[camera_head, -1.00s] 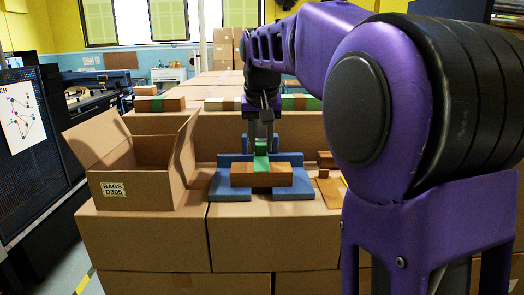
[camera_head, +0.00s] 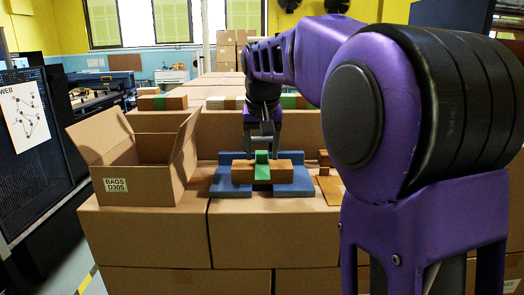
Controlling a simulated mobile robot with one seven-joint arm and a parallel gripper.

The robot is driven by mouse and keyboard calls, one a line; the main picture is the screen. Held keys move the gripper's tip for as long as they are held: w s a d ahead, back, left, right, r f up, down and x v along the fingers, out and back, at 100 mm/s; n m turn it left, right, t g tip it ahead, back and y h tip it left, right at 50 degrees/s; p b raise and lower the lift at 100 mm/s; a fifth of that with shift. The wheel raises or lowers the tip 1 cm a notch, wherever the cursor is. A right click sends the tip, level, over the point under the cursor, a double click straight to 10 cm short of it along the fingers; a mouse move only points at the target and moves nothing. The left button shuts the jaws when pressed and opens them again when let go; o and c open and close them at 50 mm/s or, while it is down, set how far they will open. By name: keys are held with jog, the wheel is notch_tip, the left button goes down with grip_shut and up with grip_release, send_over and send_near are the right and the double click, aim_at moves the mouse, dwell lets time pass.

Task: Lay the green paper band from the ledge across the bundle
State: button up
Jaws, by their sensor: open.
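The brown bundle (camera_head: 242,174) lies in a blue cradle (camera_head: 295,190) on the cardboard boxes in the middle. The green paper band (camera_head: 262,172) lies across the bundle's middle, over its top and down its front face. A green part also stands up behind the bundle's top. My gripper (camera_head: 262,151) is open, pointing down just above and behind the band. Its fingertips are small in the picture, and I cannot tell whether they touch the band. The band's far end is hidden.
An open carton (camera_head: 140,170) marked BAGS D305 stands left of the cradle, its flaps raised. A small brown wooden piece (camera_head: 328,180) lies to the right. Banded bundles (camera_head: 162,102) rest on the raised boxes behind. My arm covers the right side.

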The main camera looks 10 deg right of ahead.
jog(key=shift+r, duration=0.3)
jog(key=p+v, duration=0.1)
jog(key=v, duration=1)
jog(key=shift+s+r, duration=0.15)
jog(key=shift+r, duration=0.2)
jog(key=shift+a, duration=0.1)
